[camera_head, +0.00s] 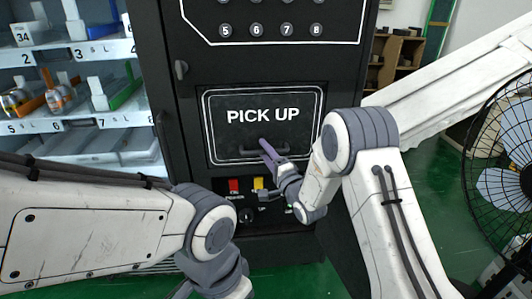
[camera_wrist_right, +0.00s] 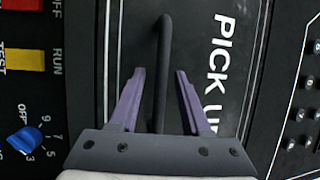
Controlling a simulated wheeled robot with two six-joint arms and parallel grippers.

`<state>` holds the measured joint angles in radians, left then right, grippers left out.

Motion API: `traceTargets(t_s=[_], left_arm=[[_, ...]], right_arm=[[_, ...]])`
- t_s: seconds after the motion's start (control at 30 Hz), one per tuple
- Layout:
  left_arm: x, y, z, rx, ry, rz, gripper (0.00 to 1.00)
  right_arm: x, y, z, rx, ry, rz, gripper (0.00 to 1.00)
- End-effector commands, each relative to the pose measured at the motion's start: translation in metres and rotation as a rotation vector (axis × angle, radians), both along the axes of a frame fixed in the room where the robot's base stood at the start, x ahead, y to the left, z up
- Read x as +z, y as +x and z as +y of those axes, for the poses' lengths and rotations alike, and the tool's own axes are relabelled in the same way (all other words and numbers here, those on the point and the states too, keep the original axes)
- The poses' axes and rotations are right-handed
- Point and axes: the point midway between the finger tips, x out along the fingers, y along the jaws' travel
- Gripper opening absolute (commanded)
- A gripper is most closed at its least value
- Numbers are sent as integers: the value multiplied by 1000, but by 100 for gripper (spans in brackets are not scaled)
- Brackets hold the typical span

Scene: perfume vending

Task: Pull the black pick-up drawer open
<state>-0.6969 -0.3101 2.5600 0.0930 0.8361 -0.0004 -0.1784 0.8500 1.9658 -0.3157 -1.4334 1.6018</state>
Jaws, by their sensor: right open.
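The black pick-up drawer (camera_head: 225,140) is a panel with white "PICK UP" lettering on the front of the dark machine, and it looks closed. Its dark bar handle (camera_head: 240,153) runs along the lower part of the panel. My right gripper (camera_head: 268,147) is at the handle, its purple fingers open. In the right wrist view the handle (camera_wrist_right: 164,45) passes between the two spread fingers (camera_wrist_right: 160,74), with visible gaps on both sides. My left arm comes in low at the left; its fingers are not visible.
Red (camera_head: 234,186) and yellow (camera_head: 258,184) switches sit below the drawer; a blue knob (camera_wrist_right: 24,140) shows in the right wrist view. Number buttons (camera_head: 256,29) are above. Lit shelves (camera_head: 110,130) hold goods at left. A fan (camera_head: 505,150) stands at right.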

Motion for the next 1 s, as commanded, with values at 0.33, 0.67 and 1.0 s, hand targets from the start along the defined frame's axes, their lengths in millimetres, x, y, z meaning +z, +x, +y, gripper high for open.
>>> traceTargets(t_s=[0.33, 0.67, 1.0], left_arm=[[0, 0, 0, 0, 0, 0, 0], [0, 0, 0, 0, 0, 0, 0], [0, 0, 0, 0, 0, 0, 0]], right_arm=[[0, 0, 0, 0, 0, 0, 0], [0, 0, 0, -1, -1, 0, 0], [0, 0, -1, -1, -1, 0, 0]])
